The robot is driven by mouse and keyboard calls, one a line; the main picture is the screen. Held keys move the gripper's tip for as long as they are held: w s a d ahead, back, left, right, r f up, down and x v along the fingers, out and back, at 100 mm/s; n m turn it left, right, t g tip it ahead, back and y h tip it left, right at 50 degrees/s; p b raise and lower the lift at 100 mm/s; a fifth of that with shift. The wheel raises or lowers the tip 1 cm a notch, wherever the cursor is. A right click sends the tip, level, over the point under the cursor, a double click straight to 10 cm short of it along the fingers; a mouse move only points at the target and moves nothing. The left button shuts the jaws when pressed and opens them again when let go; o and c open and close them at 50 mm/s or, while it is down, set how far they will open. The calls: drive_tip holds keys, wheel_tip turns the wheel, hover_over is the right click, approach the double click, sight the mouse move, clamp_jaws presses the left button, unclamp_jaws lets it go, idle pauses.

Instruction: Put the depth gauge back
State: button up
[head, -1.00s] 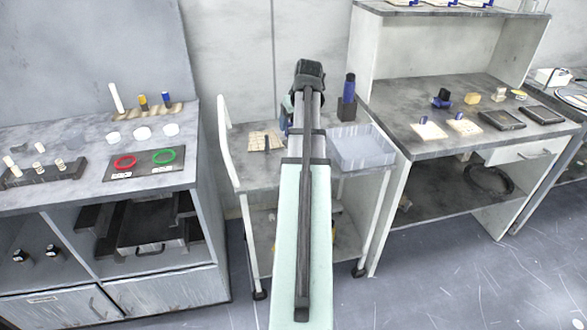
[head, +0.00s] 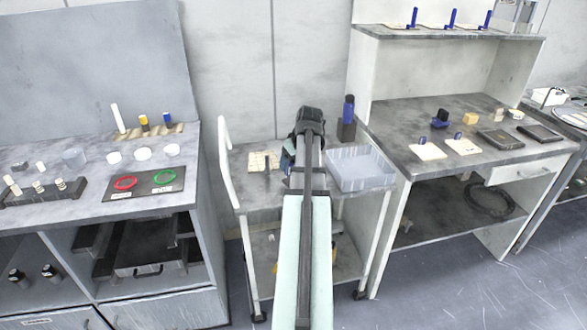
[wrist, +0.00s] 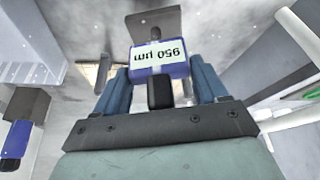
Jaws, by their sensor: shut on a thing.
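The depth gauge (wrist: 160,62) shows in the wrist view as a blue body with a pale label reading "950 µm" upside down, with a dark stem and a grey plate beyond it. My gripper (wrist: 160,80) is shut on it, one blue finger on each side. In the head view my arm hides most of the gripper; a bit of blue (head: 287,160) shows at its left, over the cart (head: 250,190). I cannot tell whether the gauge touches the cart top.
On the cart are a tan slatted piece (head: 262,160), a grey bin (head: 362,172) and a dark block (head: 346,130) holding a blue-topped item. The left bench (head: 70,215) carries red and green rings. The right bench (head: 400,130) holds pale pads and a black-and-blue device (head: 440,118).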

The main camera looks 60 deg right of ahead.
drive_tip(key=shift+f, duration=1.45)
drive_tip(key=shift+f, duration=0.15)
drive_tip(key=o, duration=1.3)
drive_tip(key=v, duration=1.2)
